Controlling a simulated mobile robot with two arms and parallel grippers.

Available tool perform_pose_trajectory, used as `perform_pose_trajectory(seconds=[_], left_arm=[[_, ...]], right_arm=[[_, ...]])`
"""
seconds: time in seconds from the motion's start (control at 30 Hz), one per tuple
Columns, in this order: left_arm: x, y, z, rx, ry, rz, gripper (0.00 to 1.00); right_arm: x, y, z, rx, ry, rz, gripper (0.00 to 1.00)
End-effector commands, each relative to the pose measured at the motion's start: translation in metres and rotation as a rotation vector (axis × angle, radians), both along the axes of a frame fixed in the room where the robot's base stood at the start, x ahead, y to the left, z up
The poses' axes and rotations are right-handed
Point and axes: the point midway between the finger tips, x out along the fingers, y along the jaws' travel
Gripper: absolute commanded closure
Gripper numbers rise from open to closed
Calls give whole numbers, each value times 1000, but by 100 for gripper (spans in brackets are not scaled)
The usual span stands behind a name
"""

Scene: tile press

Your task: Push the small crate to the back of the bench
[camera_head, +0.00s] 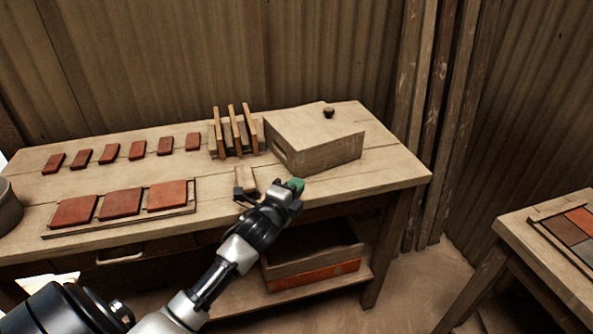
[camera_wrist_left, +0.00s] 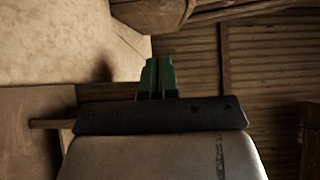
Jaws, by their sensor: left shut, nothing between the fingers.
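The small crate (camera_head: 325,152) is a pale wooden box with a slot in its left side. It stands upright on the right half of the bench (camera_head: 385,172), with bare bench top to its right. My left gripper (camera_head: 295,185), with green fingertips, is shut and empty at the bench's front edge, just in front of the crate's near side. The head view does not show clearly whether the tips touch the crate. The shut green fingers also show in the left wrist view (camera_wrist_left: 158,77), with a pale wooden surface beyond them. My right gripper is not in view.
A small dark knob (camera_head: 328,112) is on top of the crate. A wooden rack (camera_head: 233,135) with upright slats stands close to its left. Red tiles (camera_head: 137,150) and a tile tray (camera_head: 118,222) lie further left. A corrugated wall (camera_head: 200,60) rises behind the bench.

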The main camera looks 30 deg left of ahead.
Motion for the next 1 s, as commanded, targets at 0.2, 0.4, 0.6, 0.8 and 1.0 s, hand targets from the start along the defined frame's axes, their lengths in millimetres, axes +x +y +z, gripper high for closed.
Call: perform_pose_trajectory(seconds=[0.2, 0.4, 0.6, 0.8, 1.0], left_arm=[[37, 14, 1, 3, 0, 1, 100], [50, 29, 0, 1, 1, -1, 100], [52, 32, 0, 0, 1, -1, 100], [52, 32, -1, 0, 0, -1, 100], [68, 50, -1, 4, -1, -1, 100]], right_arm=[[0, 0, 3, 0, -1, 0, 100], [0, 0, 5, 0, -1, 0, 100], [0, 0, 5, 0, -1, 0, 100], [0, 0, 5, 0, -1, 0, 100], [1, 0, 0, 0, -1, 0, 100]])
